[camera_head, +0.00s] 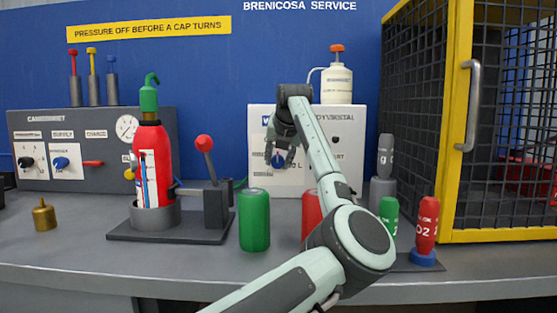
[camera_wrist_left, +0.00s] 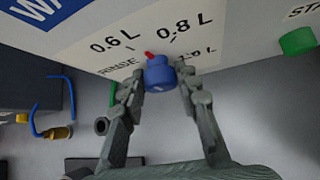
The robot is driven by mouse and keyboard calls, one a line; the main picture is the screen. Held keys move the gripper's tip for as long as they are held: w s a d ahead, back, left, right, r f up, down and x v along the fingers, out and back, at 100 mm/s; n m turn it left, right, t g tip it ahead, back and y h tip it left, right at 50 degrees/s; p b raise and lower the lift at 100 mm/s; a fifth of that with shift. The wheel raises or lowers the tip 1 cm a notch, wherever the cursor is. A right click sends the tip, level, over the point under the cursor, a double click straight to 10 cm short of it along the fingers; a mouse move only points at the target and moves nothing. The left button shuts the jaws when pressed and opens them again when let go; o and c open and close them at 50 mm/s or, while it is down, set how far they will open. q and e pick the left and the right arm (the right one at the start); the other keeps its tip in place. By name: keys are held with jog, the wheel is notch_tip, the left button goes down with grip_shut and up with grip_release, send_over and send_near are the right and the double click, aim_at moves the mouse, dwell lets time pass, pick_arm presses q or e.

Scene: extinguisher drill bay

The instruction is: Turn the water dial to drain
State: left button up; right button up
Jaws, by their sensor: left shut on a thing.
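The water dial (camera_wrist_left: 159,76) is a blue knob with a red pointer on the white panel of the water unit (camera_wrist_left: 108,62). The red pointer leans toward the gap between the 0.6 L and 0.8 L marks, nearer 0.6 L. In the head view the dial (camera_head: 278,161) is partly covered by my left gripper (camera_head: 280,150). In the left wrist view my left gripper (camera_wrist_left: 160,82) has one finger on each side of the knob and is shut on it. A label reading like RINSE is partly hidden by a finger; I cannot read a drain mark.
A green button (camera_wrist_left: 298,41) sits on the same panel. A red extinguisher (camera_head: 154,165) stands in a holder left of my arm, with a red-knobbed lever (camera_head: 204,143). A green can (camera_head: 254,220) stands in front, and a yellow-framed mesh cage (camera_head: 455,130) is at right.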

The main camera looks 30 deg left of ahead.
pick_arm(q)
jog(key=o, duration=1.2)
jog(key=shift+c, duration=0.2)
jog(key=v, duration=1.2)
